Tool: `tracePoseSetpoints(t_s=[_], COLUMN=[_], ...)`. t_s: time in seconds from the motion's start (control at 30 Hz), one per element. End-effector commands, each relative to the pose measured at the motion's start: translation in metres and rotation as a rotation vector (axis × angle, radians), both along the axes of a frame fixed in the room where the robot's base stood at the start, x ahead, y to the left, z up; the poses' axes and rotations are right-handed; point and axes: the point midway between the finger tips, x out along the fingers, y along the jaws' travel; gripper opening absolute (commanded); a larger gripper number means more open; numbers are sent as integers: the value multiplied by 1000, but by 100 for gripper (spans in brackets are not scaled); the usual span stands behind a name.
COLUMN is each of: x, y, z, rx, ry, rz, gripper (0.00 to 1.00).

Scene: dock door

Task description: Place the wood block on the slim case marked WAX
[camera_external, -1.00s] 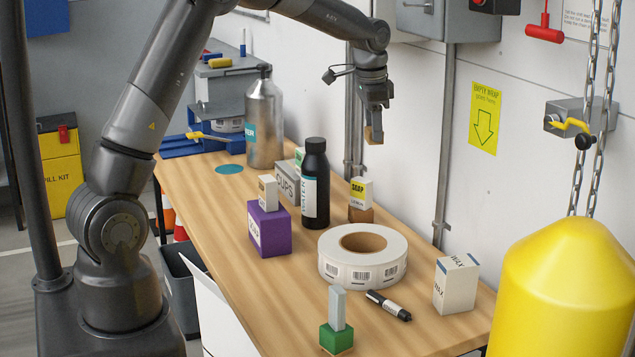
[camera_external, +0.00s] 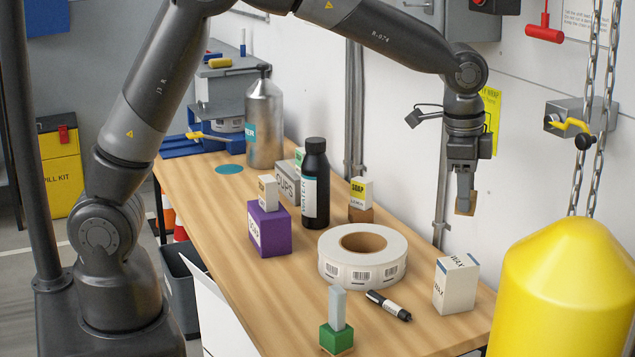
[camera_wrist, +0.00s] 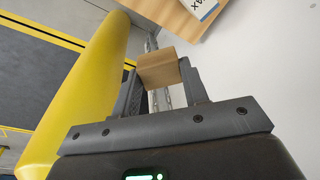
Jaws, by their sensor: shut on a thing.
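The wood block (camera_external: 465,205) is brown and held between the fingertips of my gripper (camera_external: 465,190). In the wrist view the wood block (camera_wrist: 160,69) sits between both fingers of my gripper (camera_wrist: 160,80). The slim white case marked WAX (camera_external: 455,285) stands upright at the right end of the table. It has blue-grey marks on its top. My gripper is above the WAX case, and the block is apart from it. In the wrist view only a corner of the WAX case (camera_wrist: 200,6) shows at the top edge.
A white tape roll (camera_external: 363,258), a black marker (camera_external: 388,305) and a green block with a grey bar (camera_external: 337,338) are left of the WAX case. A yellow bollard (camera_external: 565,290) and hanging chains (camera_external: 592,110) stand to its right. The white wall is close behind.

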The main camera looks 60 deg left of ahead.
Motion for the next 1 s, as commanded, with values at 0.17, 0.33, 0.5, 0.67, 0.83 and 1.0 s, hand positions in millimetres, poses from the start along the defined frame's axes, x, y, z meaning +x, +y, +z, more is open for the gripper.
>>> tracePoseSetpoints(t_s=[0.17,0.33,0.5,0.67,0.83,1.0], x=[-2,0,14,38,60,73], y=[-2,0,16,46,72,86], z=[-27,-48,-65,-87,-108,-119], rx=[1,0,0,0,1,-1], ry=[4,1,2,2,2,1], rz=[-2,-1,2,4,1,-1], gripper=[16,16,16,16,16,16])
